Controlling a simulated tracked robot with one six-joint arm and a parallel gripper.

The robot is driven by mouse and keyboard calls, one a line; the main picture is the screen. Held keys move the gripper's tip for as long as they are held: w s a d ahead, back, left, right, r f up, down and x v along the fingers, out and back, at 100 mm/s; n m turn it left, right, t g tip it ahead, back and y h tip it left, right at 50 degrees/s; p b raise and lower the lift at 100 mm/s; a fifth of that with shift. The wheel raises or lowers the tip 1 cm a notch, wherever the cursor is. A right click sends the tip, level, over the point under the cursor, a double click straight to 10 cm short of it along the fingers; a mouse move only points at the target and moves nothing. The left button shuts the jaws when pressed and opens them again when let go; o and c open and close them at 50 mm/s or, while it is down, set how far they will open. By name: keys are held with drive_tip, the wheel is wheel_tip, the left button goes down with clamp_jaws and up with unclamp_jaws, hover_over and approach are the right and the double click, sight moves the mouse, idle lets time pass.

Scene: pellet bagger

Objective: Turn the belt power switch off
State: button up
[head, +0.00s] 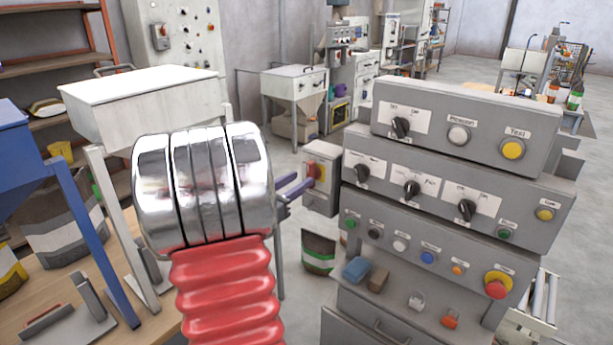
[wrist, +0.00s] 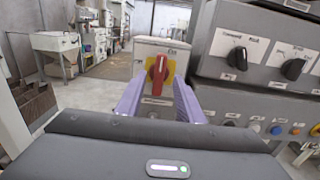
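The switch with a red handle (wrist: 158,69) on a yellow plate is on the front of a grey box (wrist: 146,46). In the wrist view the handle stands about upright, and small labels on the box are too blurred to read surely. The red handle (head: 313,170) also shows in the head view, partly behind my fingers. My gripper (wrist: 158,92) has its two purple fingers apart, one on each side of the switch in the wrist view, with nothing held. In the head view my gripper (head: 300,184) is close in front of the switch; I cannot tell if it touches.
A grey control console (head: 462,130) with several black knobs and coloured buttons stands close to the right of the switch box. A red mushroom button (head: 496,288) is on its lower right. A white hopper (head: 140,98) stands at the left. Open floor lies behind the box.

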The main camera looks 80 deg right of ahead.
sight(309, 174)
drive_tip(key=shift+x, duration=2.15)
drive_tip(key=c, duration=0.6)
drive_tip(key=shift+s+d, duration=0.1)
drive_tip(key=shift+d, duration=0.05)
drive_tip(key=shift+c, duration=0.4)
